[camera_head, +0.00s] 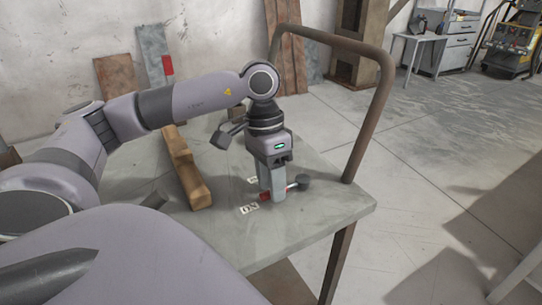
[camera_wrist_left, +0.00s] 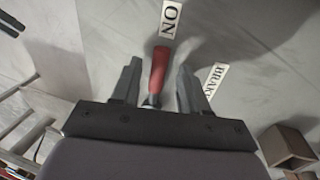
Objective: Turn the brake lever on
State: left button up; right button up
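The brake lever has a red handle (camera_wrist_left: 160,66) with a metal shaft at its lower end. In the wrist view its red end points up toward the white ON label (camera_wrist_left: 171,18). My left gripper (camera_wrist_left: 158,72) is open, with one finger on each side of the handle and a visible gap on both sides. In the head view my left gripper (camera_head: 272,190) points down over the table, and only a bit of the red handle (camera_head: 265,196) shows by its fingertips. My right gripper is not in view.
The grey table (camera_head: 310,215) carries a wooden beam (camera_head: 186,170) left of the gripper. A dark round knob (camera_head: 303,181) stands just right of the fingers. A rusty tube frame (camera_head: 368,125) rises at the table's right side. The table front is clear.

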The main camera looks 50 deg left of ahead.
pick_arm(q)
jog(key=shift+r, duration=0.1)
notch_tip(320, 180, up, 7)
jog(key=a+p, duration=0.1)
jog(key=shift+w+a+p, duration=0.15)
jog(key=shift+p, duration=0.15)
dwell(0.5)
